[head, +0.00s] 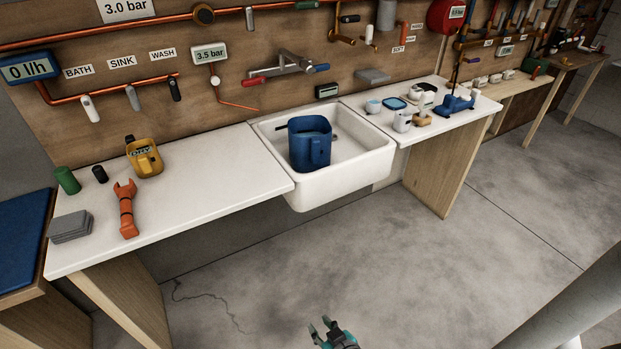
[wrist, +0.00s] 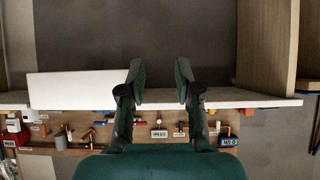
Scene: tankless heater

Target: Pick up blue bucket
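The blue bucket (head: 310,145) stands upright in the white sink (head: 352,167), toward the sink's left side. A dark handle or lip sticks out at its upper left. My gripper (head: 325,324) is low at the bottom of the head view, over the floor in front of the counter and well apart from the bucket. In the wrist view my gripper (wrist: 160,85) has its two fingers spread with nothing between them. I cannot make out the bucket in the wrist view.
A faucet with red and blue handles (head: 285,66) is above the sink. An orange wrench (head: 126,208) and a yellow meter (head: 144,157) lie on the left counter (head: 210,185). Several small items sit on the right counter.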

